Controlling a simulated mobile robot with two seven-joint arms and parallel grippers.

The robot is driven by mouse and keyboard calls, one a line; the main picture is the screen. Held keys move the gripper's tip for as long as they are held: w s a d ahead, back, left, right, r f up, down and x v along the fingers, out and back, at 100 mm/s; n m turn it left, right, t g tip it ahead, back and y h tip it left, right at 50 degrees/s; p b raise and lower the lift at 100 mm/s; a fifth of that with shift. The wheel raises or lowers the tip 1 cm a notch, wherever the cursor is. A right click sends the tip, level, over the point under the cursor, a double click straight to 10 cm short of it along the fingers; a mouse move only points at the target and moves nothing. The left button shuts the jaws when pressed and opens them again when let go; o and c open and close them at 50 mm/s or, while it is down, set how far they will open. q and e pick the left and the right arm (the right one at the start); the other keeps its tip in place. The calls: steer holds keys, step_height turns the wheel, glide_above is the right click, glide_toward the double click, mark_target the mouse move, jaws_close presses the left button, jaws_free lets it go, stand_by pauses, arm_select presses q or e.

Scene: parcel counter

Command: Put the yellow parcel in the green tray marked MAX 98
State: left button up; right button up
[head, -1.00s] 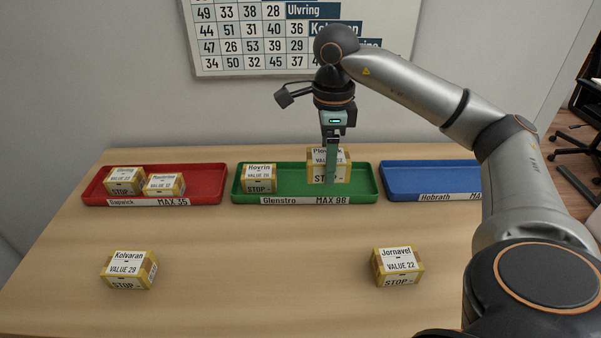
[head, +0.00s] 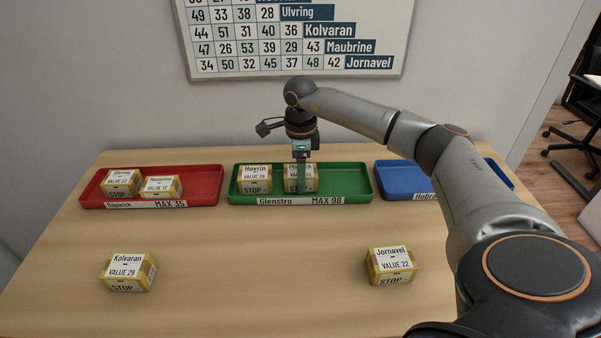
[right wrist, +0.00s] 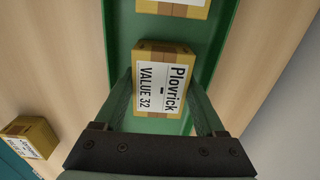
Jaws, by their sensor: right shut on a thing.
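The green tray (head: 351,181) stands at the middle back of the table, with a front label reading Glenstro and MAX 98. My right gripper (head: 301,183) points down into it and is shut on a yellow parcel (head: 309,182). My left gripper is not in view.
A red tray (head: 208,184) with two parcels is at left, a blue tray (head: 394,181) at right, partly behind my arm. Parcels Kolvaran (head: 127,271) and Jornavel (head: 391,265) stand on the front table. The green tray's right half is free.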

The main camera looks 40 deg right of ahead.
steer(key=shift+f, duration=0.1)
steer(key=shift+f, duration=0.15)
steer(key=o, duration=1.5)
step_height(320, 180, up, 12)
steer(key=shift+r, duration=0.2)
